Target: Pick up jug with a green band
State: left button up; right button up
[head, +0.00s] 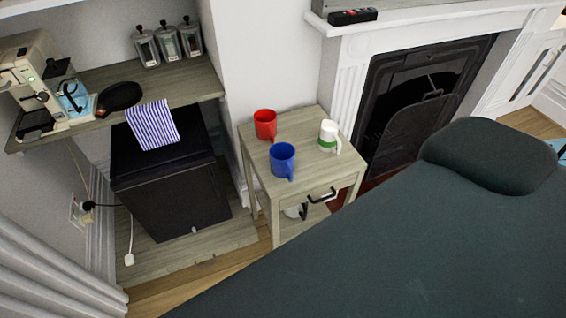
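The jug with a green band (328,136) is a small white vessel with a green stripe low on its body and a handle on its right. It stands upright near the right edge of a small wooden side table (311,118). A red mug (265,124) stands at the table's back left, and a blue mug (282,160) stands near the front. The jug is apart from both mugs. Neither of my grippers shows in the head view.
A large dark green bed or couch (420,230) with a cushion (488,155) fills the right foreground. A fireplace (420,95) is behind. At left, a shelf (178,84) holds a coffee machine (40,80), a pan (119,97) and jars (168,43) above a black cabinet (172,185).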

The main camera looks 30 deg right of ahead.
aim_at(328, 140)
jog(key=k+l+z, duration=0.1)
jog(key=z, duration=1.25)
